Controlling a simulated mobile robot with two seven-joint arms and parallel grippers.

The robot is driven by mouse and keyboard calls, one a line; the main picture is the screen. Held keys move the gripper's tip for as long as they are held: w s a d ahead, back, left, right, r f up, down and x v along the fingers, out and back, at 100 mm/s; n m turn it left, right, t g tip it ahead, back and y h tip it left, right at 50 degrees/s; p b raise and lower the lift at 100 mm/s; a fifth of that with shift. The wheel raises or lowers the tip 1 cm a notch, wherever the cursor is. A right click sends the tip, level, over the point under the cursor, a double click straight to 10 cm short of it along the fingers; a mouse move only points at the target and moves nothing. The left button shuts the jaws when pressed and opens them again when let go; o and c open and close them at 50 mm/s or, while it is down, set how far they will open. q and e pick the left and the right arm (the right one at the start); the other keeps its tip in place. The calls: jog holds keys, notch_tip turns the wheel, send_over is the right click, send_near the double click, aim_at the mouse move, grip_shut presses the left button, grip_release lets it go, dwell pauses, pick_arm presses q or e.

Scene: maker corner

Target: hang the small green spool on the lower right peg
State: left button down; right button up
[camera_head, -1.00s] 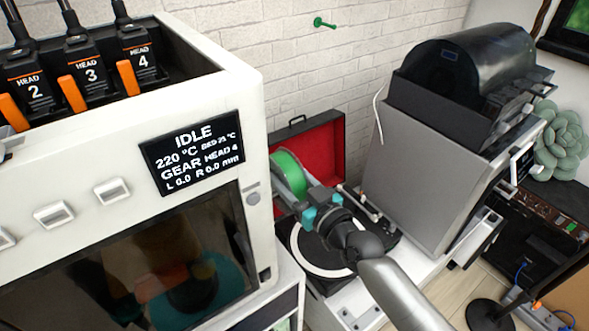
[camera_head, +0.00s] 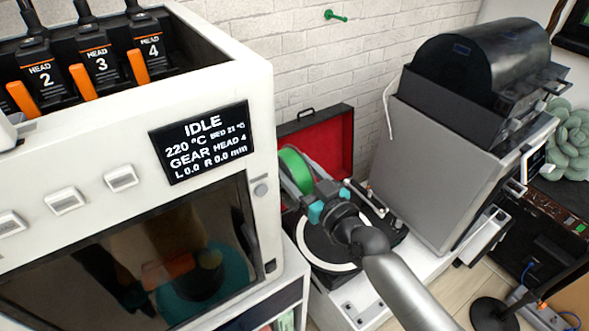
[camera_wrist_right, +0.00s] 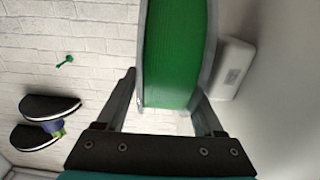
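The green spool (camera_head: 297,170) is at the end of my right arm, in front of the red-lined case. My right gripper (camera_head: 316,194) has its fingers on either side of it. In the right wrist view the spool (camera_wrist_right: 176,55) fills the space between the two fingers, which appear to press on its pale flanges. A single green peg (camera_head: 335,16) sticks out of the white brick wall, above and apart from the spool. This peg also shows at the left in the right wrist view (camera_wrist_right: 65,61). No other peg is clear. My left gripper is not in view.
A white printer (camera_head: 262,120) stands close on the left. An open black case with red lining (camera_head: 335,140) and a black turntable (camera_head: 325,245) are behind and below the gripper. A grey machine (camera_head: 430,165) stands right. The wall around the peg is clear.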

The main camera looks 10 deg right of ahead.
jog(key=shift+o, duration=0.8)
jog(key=shift+s+a+f, duration=0.15)
jog(key=shift+a+f, duration=0.1)
jog(key=shift+f, duration=0.3)
jog(key=shift+s+f, duration=0.1)
jog(key=shift+s, duration=0.25)
jog(key=r+v, duration=0.1)
jog(key=v, duration=1.3)
jog(key=shift+d+r+p, duration=0.2)
jog(key=shift+d+p, duration=0.15)
jog(key=shift+d, duration=0.15)
jog(key=shift+f, duration=0.1)
